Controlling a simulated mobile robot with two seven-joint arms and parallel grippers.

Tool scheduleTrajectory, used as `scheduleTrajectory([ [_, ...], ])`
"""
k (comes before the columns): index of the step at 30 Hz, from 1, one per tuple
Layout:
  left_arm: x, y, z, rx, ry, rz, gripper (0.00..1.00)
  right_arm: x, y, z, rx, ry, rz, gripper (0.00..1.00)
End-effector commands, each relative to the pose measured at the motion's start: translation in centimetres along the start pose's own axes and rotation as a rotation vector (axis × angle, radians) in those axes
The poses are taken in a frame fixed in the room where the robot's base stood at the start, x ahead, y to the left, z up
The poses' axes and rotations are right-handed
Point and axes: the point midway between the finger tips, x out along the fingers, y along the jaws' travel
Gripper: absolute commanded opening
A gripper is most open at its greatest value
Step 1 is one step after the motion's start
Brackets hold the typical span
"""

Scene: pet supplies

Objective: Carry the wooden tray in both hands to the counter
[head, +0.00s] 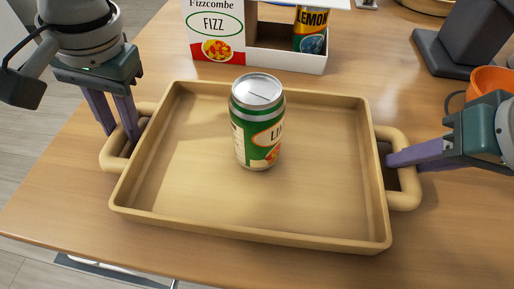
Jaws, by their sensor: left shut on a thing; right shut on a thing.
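The wooden tray (180,205) is in the middle of the head view, over a wooden table, with a loop handle on each side. A green and white can (258,122) with a silver lid stands upright in it, near the centre. My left gripper (122,140) is shut on the tray's left handle. My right gripper (392,160) is shut on the right handle. I cannot tell whether the tray rests on the table or is just above it.
The wooden table (60,180) extends around the tray. Behind it stands a Fizzcombe carton (218,32) holding a Lemon can (310,30). An orange cup (488,80) and a dark grey device (455,45) are at the right. The front table edge is close to the tray.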

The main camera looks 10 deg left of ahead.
Motion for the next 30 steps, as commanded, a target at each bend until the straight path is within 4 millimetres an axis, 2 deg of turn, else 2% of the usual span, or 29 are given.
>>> scheduleTrajectory([
  [11, -0.5, -0.1, -0.1, -0.001, 0.003, 0.001, 0.00, -0.5, -0.1, -0.3, 0.000, 0.003, -0.001, 0.00],
  [24, -4.6, -0.9, -0.1, -0.001, 0.002, 0.000, 0.00, -4.2, -0.9, -1.8, 0.000, 0.003, -0.001, 0.00],
  [30, -5.1, -1.0, -0.1, -0.001, 0.002, 0.000, 0.00, -4.7, -1.0, -2.0, 0.000, 0.003, -0.001, 0.00],
])
